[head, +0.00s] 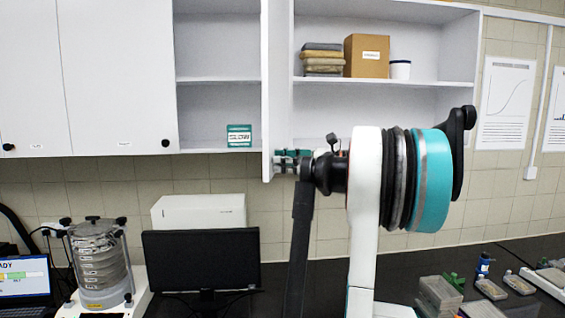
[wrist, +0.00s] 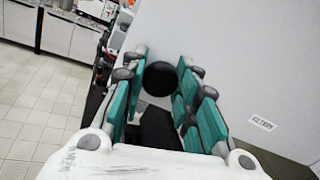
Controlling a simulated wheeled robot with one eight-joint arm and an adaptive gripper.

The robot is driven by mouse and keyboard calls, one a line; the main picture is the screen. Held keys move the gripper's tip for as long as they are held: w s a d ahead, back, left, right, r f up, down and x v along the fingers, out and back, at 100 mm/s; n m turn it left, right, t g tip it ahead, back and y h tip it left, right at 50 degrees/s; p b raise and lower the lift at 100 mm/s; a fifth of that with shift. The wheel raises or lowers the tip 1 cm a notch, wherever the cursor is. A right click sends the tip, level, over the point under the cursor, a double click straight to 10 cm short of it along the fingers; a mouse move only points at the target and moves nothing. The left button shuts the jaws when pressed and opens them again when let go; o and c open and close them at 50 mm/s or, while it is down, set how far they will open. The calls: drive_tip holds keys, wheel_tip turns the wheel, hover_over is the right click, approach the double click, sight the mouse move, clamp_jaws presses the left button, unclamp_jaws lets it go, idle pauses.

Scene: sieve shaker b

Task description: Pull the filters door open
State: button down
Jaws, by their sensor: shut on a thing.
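The filters door (head: 267,95) stands swung out from the wall cabinet, nearly edge-on in the head view. In the wrist view its white face (wrist: 245,60) fills the upper right, with the label "FILTERS" (wrist: 262,122). Its round black knob (wrist: 160,78) sits between the teal fingers of my gripper (wrist: 163,92). In the head view my gripper (head: 288,163) is at the door's lower part, on its right side, shut on the knob. The knob is hidden there by the fingers.
The open cabinet shelf (head: 360,83) holds folded cloths (head: 322,60), a cardboard box (head: 366,56) and a white cup (head: 400,70). A teal box (head: 239,136) stands in the bay left of the door. Below are a monitor (head: 201,260) and a sieve shaker (head: 98,262).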

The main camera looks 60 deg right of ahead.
drive_tip(key=c, duration=1.2)
unclamp_jaws()
drive_tip(key=v, duration=1.2)
drive_tip(key=shift+w, duration=0.1)
